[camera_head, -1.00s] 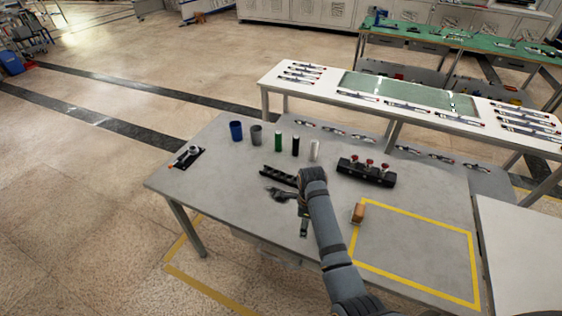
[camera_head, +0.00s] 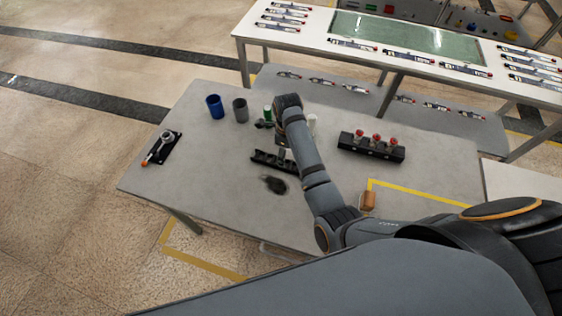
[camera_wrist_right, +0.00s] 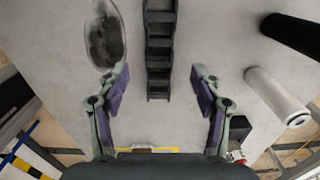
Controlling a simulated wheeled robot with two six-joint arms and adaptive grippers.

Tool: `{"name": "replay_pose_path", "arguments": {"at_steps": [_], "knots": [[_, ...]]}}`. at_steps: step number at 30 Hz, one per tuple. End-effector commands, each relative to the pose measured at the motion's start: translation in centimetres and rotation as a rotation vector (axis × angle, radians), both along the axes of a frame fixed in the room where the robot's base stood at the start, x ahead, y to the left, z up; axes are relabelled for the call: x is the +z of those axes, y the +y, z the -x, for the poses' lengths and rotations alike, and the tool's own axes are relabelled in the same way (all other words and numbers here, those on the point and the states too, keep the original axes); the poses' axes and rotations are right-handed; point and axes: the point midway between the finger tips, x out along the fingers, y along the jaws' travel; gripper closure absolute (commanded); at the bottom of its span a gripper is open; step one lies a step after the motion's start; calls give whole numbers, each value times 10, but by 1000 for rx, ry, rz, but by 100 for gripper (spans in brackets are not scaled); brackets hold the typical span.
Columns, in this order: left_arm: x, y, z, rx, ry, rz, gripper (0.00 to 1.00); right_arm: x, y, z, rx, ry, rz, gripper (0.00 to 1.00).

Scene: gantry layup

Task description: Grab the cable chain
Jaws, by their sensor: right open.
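The cable chain (camera_head: 265,158) is a black, ladder-like strip lying on the grey table in the head view. It also shows in the right wrist view (camera_wrist_right: 160,45), running from the top edge down between the fingers. My right gripper (camera_head: 284,154) is over the chain's right part, pointing down, and partly hides it. In the wrist view the right gripper (camera_wrist_right: 160,82) is open, with one finger on each side of the chain's near end and clear gaps to both. Its height above the table is hard to tell. My left gripper is not in view.
Blue cup (camera_head: 215,106), grey cup (camera_head: 240,110), green cylinder (camera_head: 268,113) and white cylinder (camera_wrist_right: 278,96) stand behind the chain. A dark oval patch (camera_head: 275,185) is in front. A black block with red knobs (camera_head: 371,147) and an orange-brown block (camera_head: 368,200) are right.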

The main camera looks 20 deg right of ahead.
Motion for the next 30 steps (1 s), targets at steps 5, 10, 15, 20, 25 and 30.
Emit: {"name": "replay_pose_path", "arguments": {"at_steps": [5,10,15,20,25,30], "knots": [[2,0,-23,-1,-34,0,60,-6,0,0,0,0,0,34],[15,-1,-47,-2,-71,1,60,-28,7,0,1,5,0,34],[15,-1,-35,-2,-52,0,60,-53,8,-1,0,1,2,34],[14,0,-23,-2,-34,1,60,-58,8,-1,0,-1,1,34],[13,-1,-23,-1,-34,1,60,-57,8,-1,0,-1,1,44],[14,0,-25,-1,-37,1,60,-57,8,-1,0,0,0,67]]}}
